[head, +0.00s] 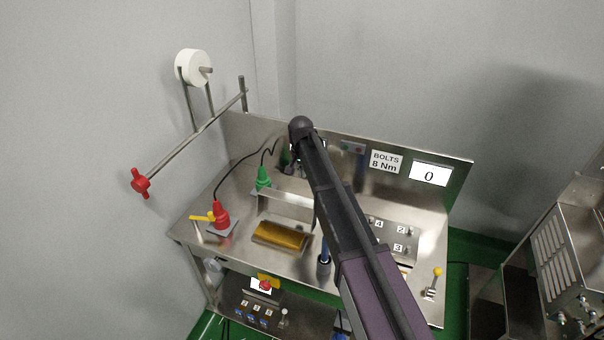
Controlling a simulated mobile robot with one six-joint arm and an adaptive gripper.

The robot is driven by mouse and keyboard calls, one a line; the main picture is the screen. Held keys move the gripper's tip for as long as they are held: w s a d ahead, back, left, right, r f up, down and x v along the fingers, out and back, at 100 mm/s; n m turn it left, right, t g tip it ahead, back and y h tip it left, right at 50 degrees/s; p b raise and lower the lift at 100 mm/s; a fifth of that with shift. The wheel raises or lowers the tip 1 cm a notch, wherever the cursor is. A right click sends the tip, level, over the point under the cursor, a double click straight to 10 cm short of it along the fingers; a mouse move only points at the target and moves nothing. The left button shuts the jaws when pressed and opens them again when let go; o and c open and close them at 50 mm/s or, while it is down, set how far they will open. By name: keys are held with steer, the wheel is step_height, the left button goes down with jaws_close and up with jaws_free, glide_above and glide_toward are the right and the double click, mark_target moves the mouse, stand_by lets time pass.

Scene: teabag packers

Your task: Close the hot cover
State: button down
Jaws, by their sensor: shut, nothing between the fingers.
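A gold, rounded block (281,236) sits in a recess of the steel bench. A grey metal flap (283,207) stands raised along its back edge and looks like the hot cover, open. The gold block is uncovered. My arm reaches from the lower right up over the bench and hides the flap's right end. My gripper cannot be made out; it is hidden behind the arm or out of frame.
A red plug-like part (221,215) with a yellow lever (202,218) is left of the block. A green one (263,178) stands behind. A dark blue upright handle (323,262) is to the right. A steel backboard (450,205) closes off the rear.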

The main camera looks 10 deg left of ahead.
mark_target(289, 207)
steer(key=f+b, duration=0.2)
steer(key=s+f+b, duration=0.1)
steer(key=f+b, duration=0.1)
steer(key=s+f+b, duration=0.1)
steer(key=f+b, duration=0.1)
steer(key=f, duration=0.1)
steer(key=shift+s+a, duration=0.2)
steer(key=shift+s, duration=0.05)
steer(key=shift+s+a+r, duration=0.1)
steer(key=shift+s, duration=0.3)
stand_by(0.3)
steer(key=shift+s, duration=0.1)
stand_by(0.3)
steer(key=shift+s+r+t, duration=0.15)
steer(key=shift+s+t, duration=0.05)
steer(key=shift+t, duration=0.1)
